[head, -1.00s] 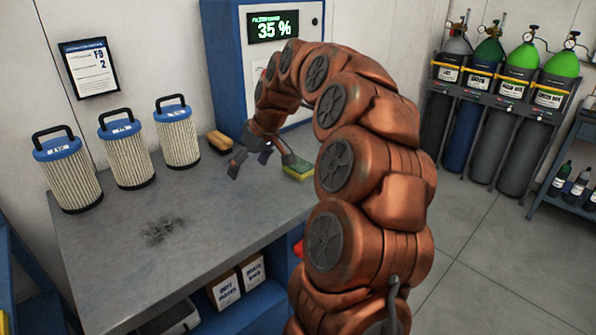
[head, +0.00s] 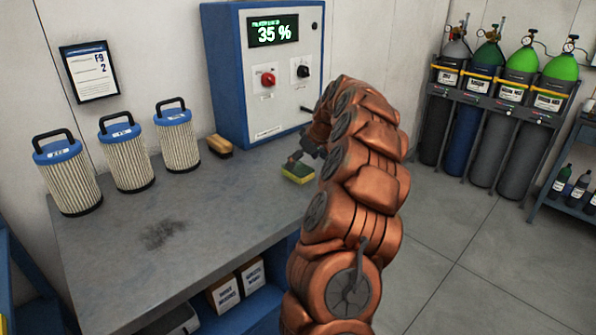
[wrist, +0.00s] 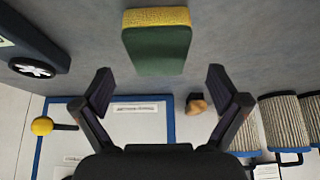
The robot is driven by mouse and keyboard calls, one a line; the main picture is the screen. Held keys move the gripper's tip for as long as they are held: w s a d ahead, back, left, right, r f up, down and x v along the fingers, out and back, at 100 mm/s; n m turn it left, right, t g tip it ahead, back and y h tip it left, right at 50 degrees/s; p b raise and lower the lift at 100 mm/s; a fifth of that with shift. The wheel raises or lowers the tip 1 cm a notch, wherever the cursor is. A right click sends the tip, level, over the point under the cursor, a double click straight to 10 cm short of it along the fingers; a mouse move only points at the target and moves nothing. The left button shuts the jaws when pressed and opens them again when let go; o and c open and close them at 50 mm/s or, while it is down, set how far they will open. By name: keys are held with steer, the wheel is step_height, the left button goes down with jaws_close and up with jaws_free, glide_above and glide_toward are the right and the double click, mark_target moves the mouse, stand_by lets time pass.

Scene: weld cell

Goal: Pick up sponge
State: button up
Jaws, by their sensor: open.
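The sponge (head: 298,172) lies on the grey workbench near its right edge, in front of the blue cabinet. It has a yellow layer and a dark green layer. In the wrist view the sponge (wrist: 157,42) shows at the top centre, beyond my fingertips and lined up between them. My gripper (wrist: 160,88) is open and empty, with its two dark fingers spread wide. In the head view my gripper (head: 308,156) is small, close to the sponge and partly hidden by my arm.
A control cabinet (head: 228,85) with knobs and a "35 %" display stands behind. A dark smudge marks the bench. Gas cylinders (head: 513,110) stand at right.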

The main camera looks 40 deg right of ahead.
mark_target(299, 168)
steer(key=p+x, duration=0.1)
steer(key=x, duration=0.3)
steer(key=shift+w+d, duration=0.1)
steer(key=shift+f+b, duration=0.35)
steer(key=shift+b, duration=0.1)
stand_by(0.6)
steer(key=shift+c, duration=0.4)
steer(key=c, duration=0.7)
